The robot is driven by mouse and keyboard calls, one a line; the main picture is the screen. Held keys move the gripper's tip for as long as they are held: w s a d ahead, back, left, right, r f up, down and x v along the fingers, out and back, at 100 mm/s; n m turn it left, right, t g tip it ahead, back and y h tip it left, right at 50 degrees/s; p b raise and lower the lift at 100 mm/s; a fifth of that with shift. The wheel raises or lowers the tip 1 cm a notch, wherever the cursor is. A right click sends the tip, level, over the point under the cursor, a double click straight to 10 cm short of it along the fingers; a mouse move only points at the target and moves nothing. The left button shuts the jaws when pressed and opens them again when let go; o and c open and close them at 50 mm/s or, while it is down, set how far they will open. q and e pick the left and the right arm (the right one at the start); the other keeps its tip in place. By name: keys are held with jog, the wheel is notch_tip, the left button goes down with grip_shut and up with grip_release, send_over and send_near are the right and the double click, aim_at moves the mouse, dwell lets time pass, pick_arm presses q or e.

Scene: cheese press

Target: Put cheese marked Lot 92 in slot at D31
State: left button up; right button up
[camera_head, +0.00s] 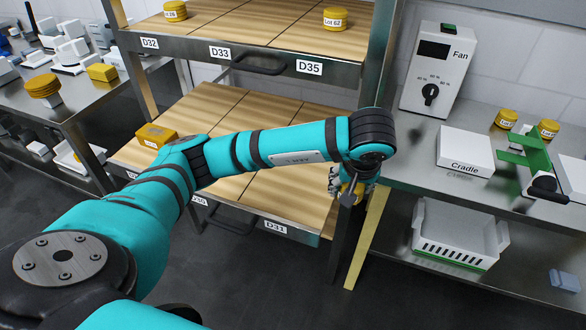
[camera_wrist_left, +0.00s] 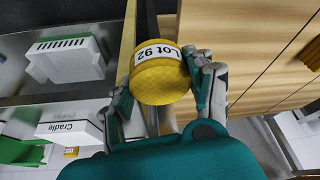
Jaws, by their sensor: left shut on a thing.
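The cheese marked Lot 92 (camera_wrist_left: 160,82) is a round yellow wheel with a white label, seen in the left wrist view. My left gripper (camera_wrist_left: 161,92) is shut on it, one finger on each side. The D31 label (camera_head: 275,227) is on the front edge of the lower shelf. The slot's wooden board (camera_head: 290,203) above the label looks bare where visible; my arm hides part of it. My right gripper is not in view.
A yellow block (camera_head: 156,136) sits at the lower shelf's left. The upper shelf (camera_head: 260,66) overhangs it, with small cheeses on top. The rack's right post (camera_head: 345,235) stands beside my gripper. Right of it is a metal table with a Cradle box (camera_head: 465,152) and Fan unit (camera_head: 438,70).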

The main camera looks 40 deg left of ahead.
pick_arm(q)
send_over(298, 175)
jog(key=s, duration=0.1)
jog(key=shift+s+d+f, duration=0.1)
jog(key=shift+d+f, duration=0.3)
jog(key=shift+f, duration=0.35)
jog(key=shift+a+f, duration=0.1)
jog(key=shift+a, duration=0.05)
jog(key=shift+f, duration=0.35)
notch_tip(298, 175, down, 2)
jog(key=shift+f, duration=0.4)
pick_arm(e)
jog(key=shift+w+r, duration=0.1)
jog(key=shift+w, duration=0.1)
pick_arm(q)
jog(key=o, duration=1.2)
jog(key=shift+o, duration=0.2)
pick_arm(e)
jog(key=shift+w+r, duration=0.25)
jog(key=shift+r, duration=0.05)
